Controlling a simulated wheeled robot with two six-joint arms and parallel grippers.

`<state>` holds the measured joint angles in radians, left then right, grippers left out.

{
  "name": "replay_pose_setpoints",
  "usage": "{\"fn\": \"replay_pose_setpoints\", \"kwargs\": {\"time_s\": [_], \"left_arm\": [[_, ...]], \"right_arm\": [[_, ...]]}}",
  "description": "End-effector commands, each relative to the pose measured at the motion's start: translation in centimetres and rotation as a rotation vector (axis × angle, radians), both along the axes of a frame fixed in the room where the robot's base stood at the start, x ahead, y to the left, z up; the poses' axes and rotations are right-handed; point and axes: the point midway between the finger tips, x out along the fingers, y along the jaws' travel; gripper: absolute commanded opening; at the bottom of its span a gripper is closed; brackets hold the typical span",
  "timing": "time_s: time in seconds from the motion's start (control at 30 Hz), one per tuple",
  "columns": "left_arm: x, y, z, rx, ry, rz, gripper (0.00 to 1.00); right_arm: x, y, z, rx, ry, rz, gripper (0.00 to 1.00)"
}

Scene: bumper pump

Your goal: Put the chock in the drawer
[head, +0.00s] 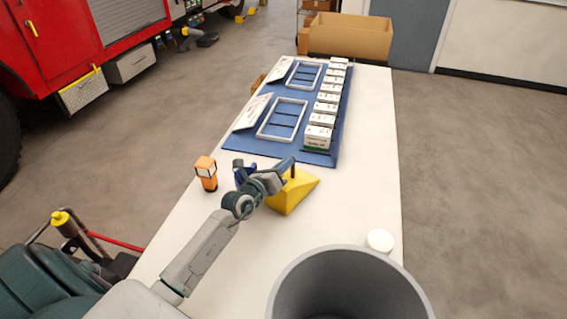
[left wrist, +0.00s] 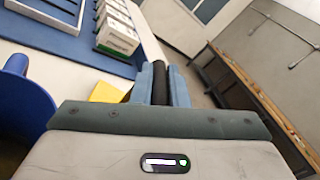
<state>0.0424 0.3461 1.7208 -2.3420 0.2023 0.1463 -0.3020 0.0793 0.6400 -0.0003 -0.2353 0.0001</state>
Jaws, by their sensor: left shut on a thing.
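The yellow wedge-shaped chock (head: 293,194) is at the white table's middle; I cannot tell whether it touches the top. My left gripper (head: 283,172) reaches over it from the left and is shut on its dark handle. In the left wrist view a black bar (left wrist: 160,84) sits between the two blue-grey fingers (left wrist: 162,85), with a bit of the yellow chock (left wrist: 107,92) showing left of them. I cannot make out a drawer for sure; silver boxes (head: 130,64) show on the red truck at the upper left. My right gripper is not in view.
An orange lamp-like object (head: 206,174) and a blue object (head: 243,173) stand left of the chock. A blue mat (head: 240,143) with frames and white boxes (head: 318,137) lies beyond. A large grey bin (head: 350,270) and a white round lid (head: 380,240) are near. The table's right side is clear.

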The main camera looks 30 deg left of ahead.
Motion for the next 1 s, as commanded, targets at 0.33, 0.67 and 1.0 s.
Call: {"fn": "replay_pose_setpoints", "kwargs": {"time_s": [0.33, 0.67, 1.0], "left_arm": [[0.1, 0.0, 0.2, -0.001, -0.009, 0.000, 0.00], [0.0, 0.0, -0.2, -0.001, -0.001, 0.001, 0.35], [-2.2, 0.3, 0.1, 0.001, 0.003, -0.001, 0.35]], "right_arm": [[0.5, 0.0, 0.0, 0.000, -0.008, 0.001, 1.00], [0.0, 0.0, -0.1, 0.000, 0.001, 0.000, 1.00], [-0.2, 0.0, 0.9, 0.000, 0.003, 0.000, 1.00]]}}
